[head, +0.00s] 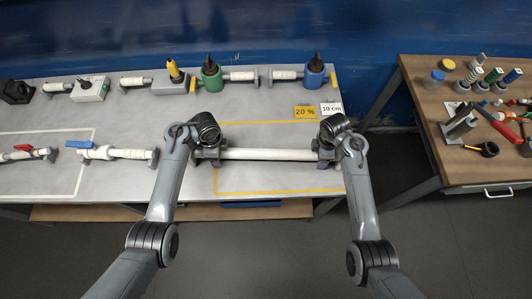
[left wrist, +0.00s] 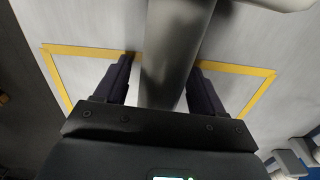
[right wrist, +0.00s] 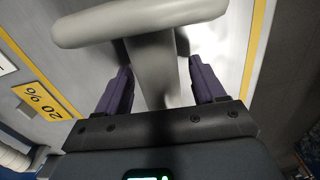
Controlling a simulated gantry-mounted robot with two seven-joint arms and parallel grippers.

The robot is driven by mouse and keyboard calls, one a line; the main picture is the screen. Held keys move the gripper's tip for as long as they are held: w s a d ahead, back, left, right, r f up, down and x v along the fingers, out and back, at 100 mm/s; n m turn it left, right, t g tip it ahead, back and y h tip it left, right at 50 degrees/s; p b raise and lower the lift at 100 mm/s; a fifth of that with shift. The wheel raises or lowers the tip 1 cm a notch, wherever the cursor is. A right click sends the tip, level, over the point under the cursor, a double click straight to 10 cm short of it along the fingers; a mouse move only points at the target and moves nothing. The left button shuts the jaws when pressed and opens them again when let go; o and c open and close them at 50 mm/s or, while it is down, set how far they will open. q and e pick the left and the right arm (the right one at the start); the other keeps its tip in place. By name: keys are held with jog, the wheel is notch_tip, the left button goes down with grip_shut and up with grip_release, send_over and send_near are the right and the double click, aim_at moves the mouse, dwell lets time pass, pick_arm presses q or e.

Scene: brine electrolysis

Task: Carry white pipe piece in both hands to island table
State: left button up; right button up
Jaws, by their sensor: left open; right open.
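The white pipe piece (head: 268,154) lies level along the grey bench (head: 190,180), inside a yellow-outlined rectangle. My left gripper (head: 208,156) is at its left end and my right gripper (head: 325,152) is at its right end. In the left wrist view, my open fingers (left wrist: 163,80) stand on either side of a grey post (left wrist: 165,55). In the right wrist view, my open fingers (right wrist: 160,85) likewise straddle a grey post (right wrist: 155,60) under a crosspiece (right wrist: 140,20). Whether any finger touches a post is unclear. No table is marked as the island table.
A yellow "20 %" card (head: 305,112) and a white "10 cm" card (head: 331,108) lie behind the pipe. Green (head: 211,78) and blue (head: 315,76) containers stand at the back. A wooden-topped table (head: 470,168) with tools and parts is at right, across a floor gap.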

pick_arm(q)
jog(key=shift+f, duration=0.1)
grip_shut()
pick_arm(e)
grip_shut()
